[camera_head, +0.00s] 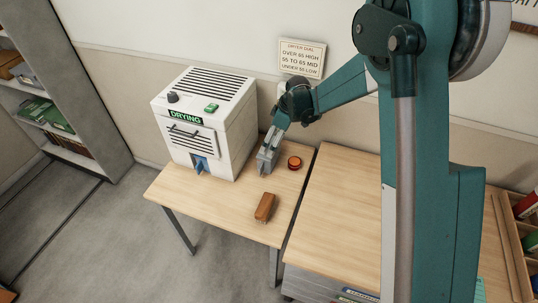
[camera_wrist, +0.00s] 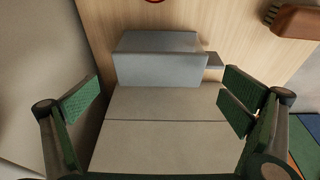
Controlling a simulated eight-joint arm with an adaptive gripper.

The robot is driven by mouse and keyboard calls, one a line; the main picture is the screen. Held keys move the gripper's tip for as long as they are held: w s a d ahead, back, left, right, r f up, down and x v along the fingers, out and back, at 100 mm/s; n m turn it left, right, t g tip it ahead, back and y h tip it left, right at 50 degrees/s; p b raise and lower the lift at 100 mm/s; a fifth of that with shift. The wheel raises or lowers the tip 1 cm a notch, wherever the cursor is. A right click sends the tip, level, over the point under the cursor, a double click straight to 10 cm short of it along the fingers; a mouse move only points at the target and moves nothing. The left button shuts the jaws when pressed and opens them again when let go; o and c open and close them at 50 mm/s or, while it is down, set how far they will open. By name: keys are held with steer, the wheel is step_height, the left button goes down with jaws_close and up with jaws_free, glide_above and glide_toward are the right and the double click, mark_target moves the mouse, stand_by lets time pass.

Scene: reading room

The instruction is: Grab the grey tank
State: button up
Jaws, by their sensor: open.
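The grey tank (camera_head: 265,163) stands on the wooden table beside the white drying machine, with my gripper (camera_head: 271,147) right above it and partly hiding it. In the wrist view the grey tank (camera_wrist: 155,137) fills the middle, a blocky grey body with a raised part and a small tab at its right. My gripper (camera_wrist: 162,98) is open there, with one green-padded finger on each side of the tank. Both fingers look apart from it. I cannot tell how far down its sides the fingertips reach.
The white drying machine (camera_head: 205,125) stands close on the left. A red round object (camera_head: 295,162) lies to the right. A brown brush (camera_head: 264,207) lies nearer the front edge, and also shows in the wrist view (camera_wrist: 297,20). A second table (camera_head: 335,215) on the right is largely clear.

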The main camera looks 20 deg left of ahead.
steer(key=shift+a+f, duration=0.1)
steer(key=shift+f, duration=0.25)
steer(key=shift+b+x, duration=0.3)
steer(key=shift+x, duration=2.3)
steer(key=shift+a, duration=0.1)
steer(key=c, duration=0.7)
